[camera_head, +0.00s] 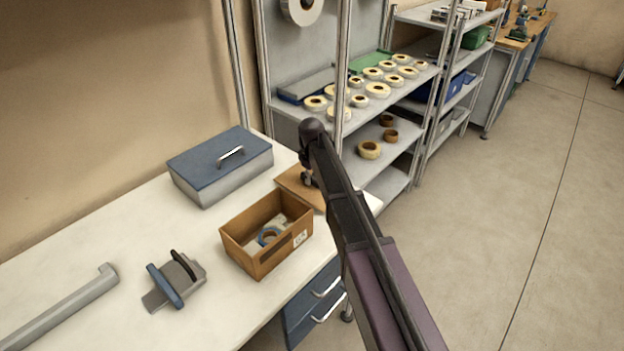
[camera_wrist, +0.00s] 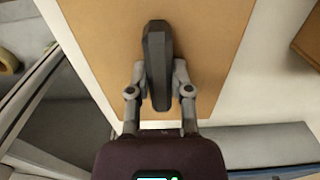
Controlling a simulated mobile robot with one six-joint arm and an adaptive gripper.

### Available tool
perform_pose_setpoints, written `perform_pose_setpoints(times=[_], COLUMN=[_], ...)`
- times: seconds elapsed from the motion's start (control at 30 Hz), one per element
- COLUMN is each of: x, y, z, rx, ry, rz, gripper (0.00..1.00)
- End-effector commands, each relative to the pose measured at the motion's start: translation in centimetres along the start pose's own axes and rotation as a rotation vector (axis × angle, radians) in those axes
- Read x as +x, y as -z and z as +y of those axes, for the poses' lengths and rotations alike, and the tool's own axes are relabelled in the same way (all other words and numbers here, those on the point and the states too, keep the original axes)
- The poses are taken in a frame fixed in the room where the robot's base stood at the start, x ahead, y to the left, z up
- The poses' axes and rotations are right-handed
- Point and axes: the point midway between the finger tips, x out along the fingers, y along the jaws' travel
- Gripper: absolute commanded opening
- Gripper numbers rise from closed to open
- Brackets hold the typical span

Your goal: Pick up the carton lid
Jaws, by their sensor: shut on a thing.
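The carton lid (camera_head: 297,190) is a flat brown board at the table's right end, just behind the open carton, partly hidden by my arm. In the wrist view the lid (camera_wrist: 215,45) fills the middle, with a dark upright bar-like grip (camera_wrist: 157,60) on it. My gripper (camera_wrist: 160,88) has its two fingers closed on either side of this dark grip. In the head view my gripper (camera_head: 308,180) is over the lid and mostly hidden by my arm. I cannot tell whether the lid touches the table.
The open brown carton (camera_head: 262,262) holds a blue tape reel. A blue-lidded grey box (camera_head: 220,165), a tape dispenser (camera_head: 174,281) and a grey bar (camera_head: 62,310) lie on the white table (camera_head: 110,240). Shelves with several tape reels (camera_head: 377,90) stand behind.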

Motion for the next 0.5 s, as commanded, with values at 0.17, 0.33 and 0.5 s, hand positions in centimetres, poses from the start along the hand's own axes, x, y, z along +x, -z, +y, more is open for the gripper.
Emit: perform_pose_setpoints(times=[0.17, 0.33, 0.5], x=[-1.5, -3.2, -5.1], y=[0.0, 0.0, 0.0], z=[0.0, 0.0, 0.0], rx=[0.000, 0.000, 0.000], ry=[0.000, 0.000, 0.000], rz=[0.000, 0.000, 0.000], gripper=[0.00, 0.00, 0.00])
